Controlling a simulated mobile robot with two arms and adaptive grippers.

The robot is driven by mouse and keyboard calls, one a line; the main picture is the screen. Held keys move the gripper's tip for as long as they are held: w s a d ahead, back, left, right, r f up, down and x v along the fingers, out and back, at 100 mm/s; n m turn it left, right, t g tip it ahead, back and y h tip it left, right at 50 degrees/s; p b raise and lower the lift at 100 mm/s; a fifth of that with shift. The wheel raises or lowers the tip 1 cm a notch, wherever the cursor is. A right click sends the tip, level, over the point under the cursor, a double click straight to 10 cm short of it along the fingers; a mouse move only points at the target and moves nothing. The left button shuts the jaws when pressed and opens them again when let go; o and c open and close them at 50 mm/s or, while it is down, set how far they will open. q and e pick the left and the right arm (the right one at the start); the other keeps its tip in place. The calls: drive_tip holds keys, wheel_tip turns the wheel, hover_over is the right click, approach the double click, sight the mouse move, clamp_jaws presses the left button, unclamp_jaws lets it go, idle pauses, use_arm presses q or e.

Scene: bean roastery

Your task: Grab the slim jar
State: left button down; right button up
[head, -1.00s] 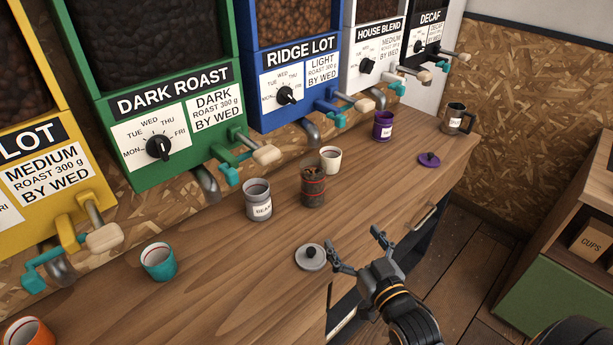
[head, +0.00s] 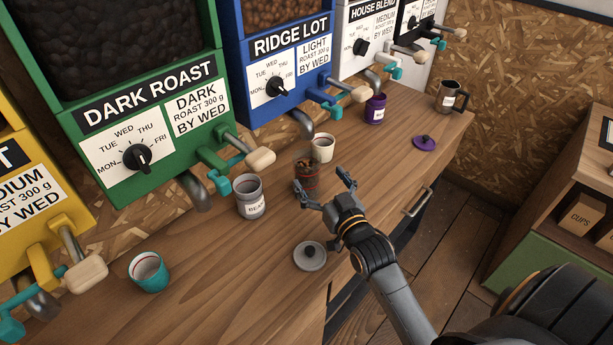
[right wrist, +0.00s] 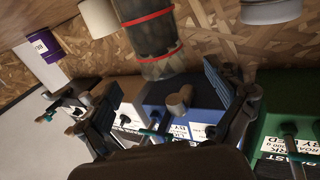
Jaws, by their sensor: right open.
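The slim jar, a dark see-through jar with red bands and brown contents (head: 311,181), stands upright on the wooden counter between a grey canister and a cream cup. My right gripper (head: 324,187) is open just in front of it, its fingers spread near the jar's lower part and partly hiding it. In the right wrist view the jar (right wrist: 149,35) shows at the top, beyond the open fingers (right wrist: 168,115). I cannot tell whether a finger touches it. My left gripper is out of view.
Close by stand the labelled grey canister (head: 250,197) and the cream cup (head: 322,149). A grey lid (head: 310,256) lies below the gripper. A teal cup (head: 148,272), purple canister (head: 375,109), purple lid (head: 424,143) and dark mug (head: 450,97) stand farther off. Dispenser spouts overhang the counter's back.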

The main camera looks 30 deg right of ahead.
sight(313, 171)
drive_tip(key=shift+w+r+p, duration=0.25)
drive_tip(key=shift+w+p, duration=0.25)
drive_tip(key=shift+w, duration=0.5)
drive_tip(key=shift+w+f, duration=0.2)
drive_tip(key=shift+w, duration=1.05)
drive_tip(key=shift+w+p, duration=0.3)
drive_tip(key=shift+w+f, duration=0.1)
drive_tip(key=shift+c, duration=0.3)
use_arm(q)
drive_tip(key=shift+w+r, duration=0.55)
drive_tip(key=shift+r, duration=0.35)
use_arm(e)
drive_tip(key=c, duration=1.8)
